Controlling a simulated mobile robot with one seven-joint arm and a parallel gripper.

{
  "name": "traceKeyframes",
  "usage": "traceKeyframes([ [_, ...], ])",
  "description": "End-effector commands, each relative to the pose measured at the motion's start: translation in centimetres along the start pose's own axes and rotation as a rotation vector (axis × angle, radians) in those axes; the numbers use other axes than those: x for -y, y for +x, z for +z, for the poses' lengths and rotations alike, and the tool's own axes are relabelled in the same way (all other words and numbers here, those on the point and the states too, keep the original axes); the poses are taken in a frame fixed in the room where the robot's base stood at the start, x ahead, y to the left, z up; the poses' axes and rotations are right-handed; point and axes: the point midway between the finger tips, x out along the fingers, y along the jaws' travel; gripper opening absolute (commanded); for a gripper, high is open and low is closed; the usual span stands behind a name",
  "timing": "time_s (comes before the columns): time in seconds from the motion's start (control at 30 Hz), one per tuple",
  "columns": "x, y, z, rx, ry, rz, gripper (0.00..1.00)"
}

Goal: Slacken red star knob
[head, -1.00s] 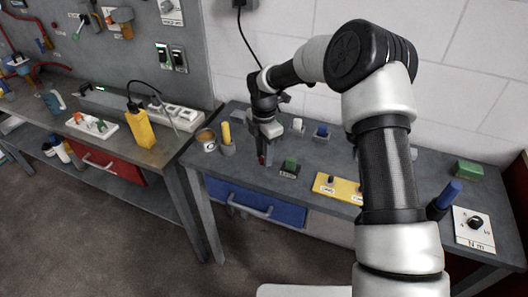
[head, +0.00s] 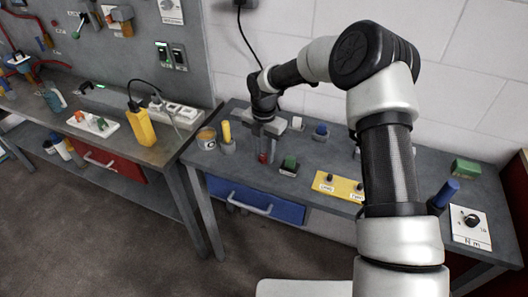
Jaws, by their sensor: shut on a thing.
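My gripper (head: 264,153) points down over the left part of the right-hand bench. It is shut on a small red thing, the red star knob (head: 263,158), which shows low between the fingers close to the bench top. Most of the knob is hidden by the fingers, so I cannot make out its star shape or how far it is turned.
A green-topped block (head: 289,164) stands just right of my gripper. A yellow plate (head: 338,187) with dark knobs lies further right. A tin (head: 206,139) and a yellow-handled thing in a grey holder (head: 227,138) stand to the left. A blue drawer (head: 255,200) is below.

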Motion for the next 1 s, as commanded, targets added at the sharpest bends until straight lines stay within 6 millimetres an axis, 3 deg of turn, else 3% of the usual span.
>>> traceKeyframes([
  [0.23, -0.1, -0.2, 0.1, 0.004, -0.002, 0.004, 0.07],
  [0.27, -0.1, -0.2, 0.1, 0.004, -0.001, 0.004, 0.35],
  [0.33, -0.1, -0.2, 0.1, 0.004, -0.001, 0.003, 0.46],
  [0.73, -0.1, -0.7, 0.1, 0.002, 0.0, 0.002, 0.48],
  [0.87, -0.1, -2.7, 0.1, 0.005, -0.001, 0.003, 0.48],
  [1.0, -0.1, -6.0, 0.2, 0.006, 0.001, 0.004, 0.48],
])
